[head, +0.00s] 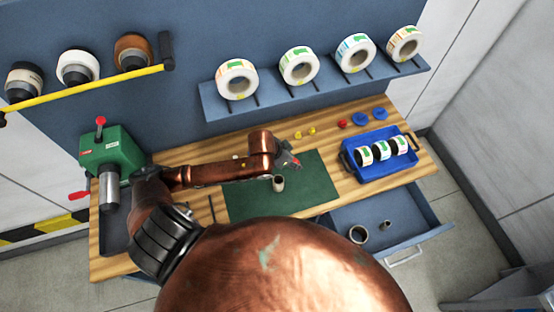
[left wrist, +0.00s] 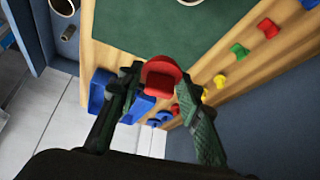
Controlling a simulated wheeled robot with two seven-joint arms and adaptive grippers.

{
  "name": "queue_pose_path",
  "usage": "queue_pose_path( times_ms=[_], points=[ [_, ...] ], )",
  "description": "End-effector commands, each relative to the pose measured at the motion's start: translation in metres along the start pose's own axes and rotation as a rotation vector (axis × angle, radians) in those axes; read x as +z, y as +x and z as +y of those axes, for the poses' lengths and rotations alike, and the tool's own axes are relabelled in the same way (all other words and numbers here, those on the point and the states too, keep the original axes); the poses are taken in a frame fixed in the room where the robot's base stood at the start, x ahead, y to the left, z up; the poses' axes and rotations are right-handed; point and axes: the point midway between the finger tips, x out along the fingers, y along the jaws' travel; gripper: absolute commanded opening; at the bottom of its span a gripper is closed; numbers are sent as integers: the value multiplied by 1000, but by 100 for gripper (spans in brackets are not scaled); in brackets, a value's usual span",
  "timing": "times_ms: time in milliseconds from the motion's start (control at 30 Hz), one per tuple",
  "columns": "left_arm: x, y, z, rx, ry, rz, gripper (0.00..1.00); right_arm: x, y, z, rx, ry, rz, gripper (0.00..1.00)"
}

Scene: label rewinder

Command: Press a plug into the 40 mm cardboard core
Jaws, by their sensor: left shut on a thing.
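My left gripper (head: 289,162) is over the far part of the green mat. In the left wrist view the left gripper (left wrist: 161,76) is shut on a red plug (left wrist: 161,70), held between its two fingertips. A small cardboard core (head: 278,184) stands upright on the mat, a little nearer than the gripper and apart from it. Only its edge shows at the top of the left wrist view (left wrist: 188,2). I cannot read its size. My right gripper is not in view.
Loose plugs lie along the back of the bench, among them yellow (head: 312,131), red (head: 343,123) and blue (head: 379,113). A blue tray (head: 352,171) of label rolls stands at right. The open drawer (head: 420,231) holds a wide ring and a smaller core. A green machine (head: 104,151) stands at left.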

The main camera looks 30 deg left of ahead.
Motion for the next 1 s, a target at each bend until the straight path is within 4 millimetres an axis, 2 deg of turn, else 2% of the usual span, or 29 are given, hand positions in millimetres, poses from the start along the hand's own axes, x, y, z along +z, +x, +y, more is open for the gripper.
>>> queue_pose_path(
  times_ms=[33, 100, 200, 333, 567, 1000],
  points=[
    [8, -11, -4, 15, 31, -9, 20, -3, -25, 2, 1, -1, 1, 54],
    [21, -13, -6, 41, 75, -8, 20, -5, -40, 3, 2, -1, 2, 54],
    [38, -16, -9, 70, 125, -5, 20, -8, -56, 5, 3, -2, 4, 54],
    [53, -18, -10, 94, 167, -1, 20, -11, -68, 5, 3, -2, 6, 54],
    [62, -16, -11, 106, 187, 3, 20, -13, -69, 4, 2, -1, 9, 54],
    [70, 0, -11, 106, 186, 3, 20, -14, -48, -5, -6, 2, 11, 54]
  ],
)
